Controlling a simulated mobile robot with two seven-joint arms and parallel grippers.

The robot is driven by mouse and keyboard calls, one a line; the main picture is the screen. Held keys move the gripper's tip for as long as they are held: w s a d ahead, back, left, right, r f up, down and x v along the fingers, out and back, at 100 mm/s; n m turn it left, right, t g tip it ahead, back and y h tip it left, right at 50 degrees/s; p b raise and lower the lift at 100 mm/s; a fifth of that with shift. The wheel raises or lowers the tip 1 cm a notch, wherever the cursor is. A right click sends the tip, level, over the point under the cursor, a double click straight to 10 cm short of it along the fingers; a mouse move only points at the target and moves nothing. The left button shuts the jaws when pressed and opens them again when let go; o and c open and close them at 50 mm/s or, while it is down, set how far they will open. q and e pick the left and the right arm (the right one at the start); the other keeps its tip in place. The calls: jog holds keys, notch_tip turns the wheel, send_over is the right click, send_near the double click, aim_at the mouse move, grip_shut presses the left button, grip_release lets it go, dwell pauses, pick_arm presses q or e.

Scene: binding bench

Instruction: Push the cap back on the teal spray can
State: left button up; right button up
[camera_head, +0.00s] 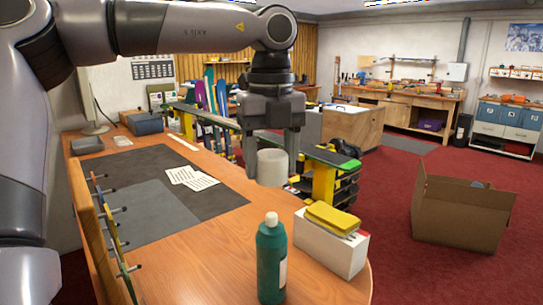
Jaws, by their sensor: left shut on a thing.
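The teal spray can (271,262) stands upright on the wooden bench, near its front right end. Its top is a narrow pale nozzle with no cap on it. My left gripper (271,165) points down above and behind the can in the picture. It is shut on a pale grey cylindrical cap (272,168), which it holds in the air between its fingers. The cap and the can are apart. My right gripper is not in the head view.
A white box (328,246) with yellow sponge-like pads (333,217) on it stands just right of the can. Dark mats (150,190) with paper sheets (192,178) lie on the bench (215,265). A wooden rack stands at the left edge. An open cardboard box (460,214) sits on the red floor.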

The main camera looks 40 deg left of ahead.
aim_at(271, 214)
pick_arm(q)
jog(key=shift+f, duration=2)
jog(key=shift+f+b, duration=0.75)
jog(key=shift+f, duration=0.05)
jog(key=shift+f+b, duration=1.15)
jog(key=shift+b, duration=0.05)
jog(key=shift+f+b, duration=0.3)
jog(key=shift+f, duration=0.05)
jog(key=shift+f+b, duration=0.5)
jog(key=shift+b, duration=0.15)
dwell(0.7)
jog(key=o, duration=1.4)
jog(key=shift+r, duration=0.1)
jog(key=shift+r+p, duration=2.7)
jog(key=shift+r, duration=0.7)
